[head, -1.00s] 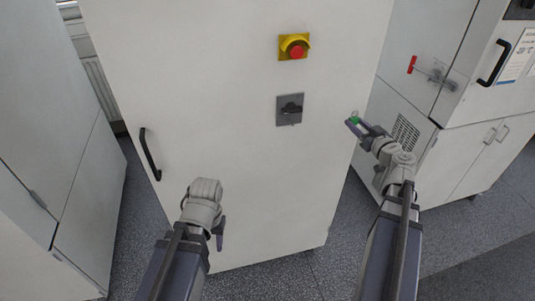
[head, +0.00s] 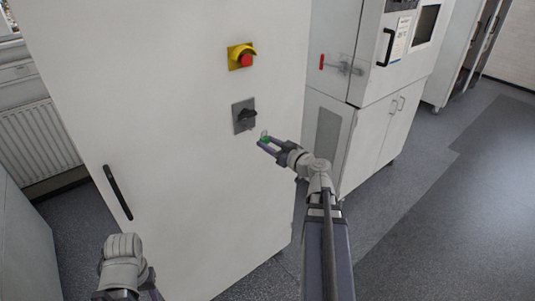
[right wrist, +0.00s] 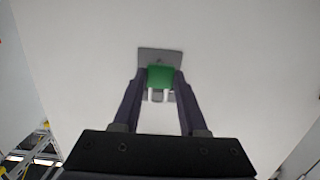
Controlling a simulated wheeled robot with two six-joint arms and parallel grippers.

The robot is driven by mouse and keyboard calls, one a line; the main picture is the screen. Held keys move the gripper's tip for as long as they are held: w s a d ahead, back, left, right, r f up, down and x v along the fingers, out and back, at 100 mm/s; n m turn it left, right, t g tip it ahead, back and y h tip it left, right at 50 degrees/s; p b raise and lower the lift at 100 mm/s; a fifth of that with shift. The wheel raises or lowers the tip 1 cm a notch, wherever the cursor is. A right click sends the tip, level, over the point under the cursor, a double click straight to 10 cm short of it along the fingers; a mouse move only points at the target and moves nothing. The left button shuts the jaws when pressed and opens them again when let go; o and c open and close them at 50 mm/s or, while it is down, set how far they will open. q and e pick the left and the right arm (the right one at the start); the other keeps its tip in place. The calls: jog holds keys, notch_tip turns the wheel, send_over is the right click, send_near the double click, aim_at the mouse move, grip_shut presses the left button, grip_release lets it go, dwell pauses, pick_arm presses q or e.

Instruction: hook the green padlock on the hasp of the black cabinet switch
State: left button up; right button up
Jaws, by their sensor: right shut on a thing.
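The black cabinet switch (head: 246,115) sits on a grey plate on the white cabinet door, below a red button. My right gripper (head: 264,142) is shut on the green padlock (head: 265,138), just below and right of the switch in the head view. In the right wrist view the padlock (right wrist: 160,76) sits between the two fingertips, with the grey switch plate (right wrist: 160,52) behind it. Pale shackle legs show below its green body there. The padlock looks apart from the switch. The hasp is too small to make out. My left gripper (head: 150,283) is low at the left, its fingers mostly hidden.
A red emergency button on a yellow base (head: 243,57) is above the switch. A black door handle (head: 118,192) is at the lower left. Another cabinet with a red-handled latch (head: 322,62) stands to the right. The door around the switch is flat and clear.

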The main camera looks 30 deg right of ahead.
jog(key=shift+w+a+f, duration=0.15)
jog(key=shift+w+f, duration=0.05)
jog(key=shift+w, duration=1.3)
jog(key=shift+w+a+f, duration=0.1)
jog(key=shift+w+f, duration=0.1)
jog(key=shift+w, duration=1.25)
jog(key=shift+w+a+f, duration=0.15)
jog(key=shift+w+f, duration=0.05)
jog(key=shift+w, duration=1.3)
jog(key=shift+f+b, duration=0.5)
jog(key=shift+b, duration=0.15)
jog(key=shift+w, duration=0.1)
jog(key=o, duration=1.2)
